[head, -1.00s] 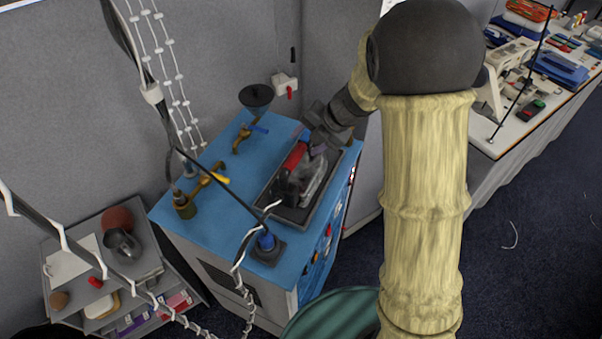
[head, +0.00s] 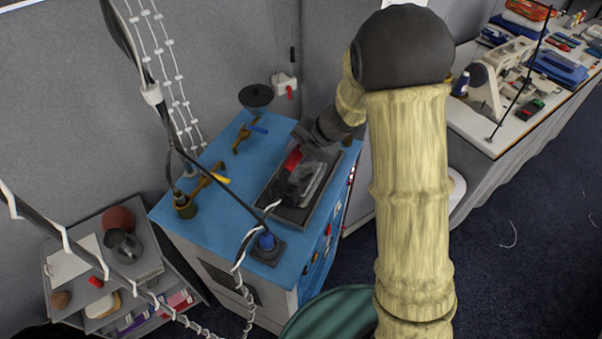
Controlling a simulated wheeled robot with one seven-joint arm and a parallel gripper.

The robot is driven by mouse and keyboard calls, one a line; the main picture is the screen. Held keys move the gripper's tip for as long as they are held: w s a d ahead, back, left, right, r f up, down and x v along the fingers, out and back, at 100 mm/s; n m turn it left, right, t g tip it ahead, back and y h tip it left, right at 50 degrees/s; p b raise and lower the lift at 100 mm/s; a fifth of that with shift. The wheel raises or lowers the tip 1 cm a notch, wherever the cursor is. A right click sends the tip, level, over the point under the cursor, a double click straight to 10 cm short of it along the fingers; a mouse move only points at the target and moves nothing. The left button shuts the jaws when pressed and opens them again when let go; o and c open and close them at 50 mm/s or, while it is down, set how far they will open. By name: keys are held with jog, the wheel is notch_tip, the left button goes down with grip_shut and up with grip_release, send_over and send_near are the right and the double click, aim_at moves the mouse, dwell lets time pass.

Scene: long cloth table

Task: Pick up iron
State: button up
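The iron (head: 287,186) lies in a dark tray (head: 296,217) on the blue-topped cabinet. It has a dark body and a red part near its far end; a silvery grey part shows on its right. My gripper (head: 308,153) reaches in from the upper right and is over the far end of the iron, covering some of the red part. Its fingertips are small and dark against the iron, so I cannot tell whether they are open or touching it.
The blue cabinet top (head: 222,150) also carries brass taps, a black funnel (head: 256,97) and a blue-capped fitting (head: 266,241). Cables hang in front on the left. A grey shelf (head: 143,258) stands at left, and a long cluttered table (head: 480,135) at right.

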grip_shut()
jog(key=shift+a+r, duration=0.1)
jog(key=shift+r, duration=0.1)
notch_tip(320, 180, up, 10)
jog(key=shift+w+f, duration=0.1)
dwell(0.3)
dwell(0.6)
